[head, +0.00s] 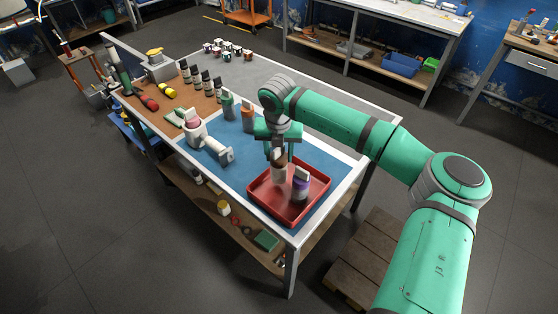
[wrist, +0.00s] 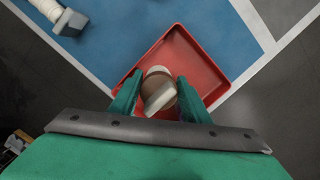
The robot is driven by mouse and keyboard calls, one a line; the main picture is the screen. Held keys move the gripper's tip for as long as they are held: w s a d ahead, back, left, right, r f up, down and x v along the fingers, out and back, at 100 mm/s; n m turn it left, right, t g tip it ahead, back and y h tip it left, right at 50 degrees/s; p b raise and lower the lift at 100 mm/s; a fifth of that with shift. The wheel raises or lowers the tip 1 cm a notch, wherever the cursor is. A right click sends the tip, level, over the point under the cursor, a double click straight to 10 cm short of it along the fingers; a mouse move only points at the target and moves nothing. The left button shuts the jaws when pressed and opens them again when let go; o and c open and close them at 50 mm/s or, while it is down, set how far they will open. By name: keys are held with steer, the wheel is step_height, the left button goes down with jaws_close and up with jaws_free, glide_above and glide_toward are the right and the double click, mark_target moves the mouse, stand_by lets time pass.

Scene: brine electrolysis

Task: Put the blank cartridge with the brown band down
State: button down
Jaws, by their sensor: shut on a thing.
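The blank cartridge with the brown band (head: 279,167) is upright between the fingers of my gripper (head: 277,153), which is shut on it. In the wrist view the cartridge (wrist: 159,92) shows from above, with its pale top between the two green fingers (wrist: 160,98). It is over or in the red tray (head: 262,205) at the near end of the table; I cannot tell whether its base touches the tray floor. A cartridge with a purple band (head: 300,187) stands in the tray, right of the held one.
A white and grey device (head: 213,143) lies on the blue mat (head: 238,174) left of the tray. Cartridges with green (head: 227,103) and orange (head: 248,117) bands stand farther back. Several dark bottles (head: 206,82) stand on the brown area. The tray's front left floor looks clear.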

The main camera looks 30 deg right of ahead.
steer(key=shift+w+f, duration=0.1)
steer(key=shift+f, duration=1.5)
steer(key=shift+f, duration=0.1)
steer(key=c, duration=1)
jaws_free()
steer(key=shift+f, duration=0.1)
steer(key=r, duration=0.4)
steer(key=s+r, duration=0.1)
steer(key=r, duration=0.3)
steer(key=a+r, duration=0.1)
steer(key=r, duration=0.3)
steer(key=shift+s+r, duration=0.1)
steer(key=shift+s, duration=0.25)
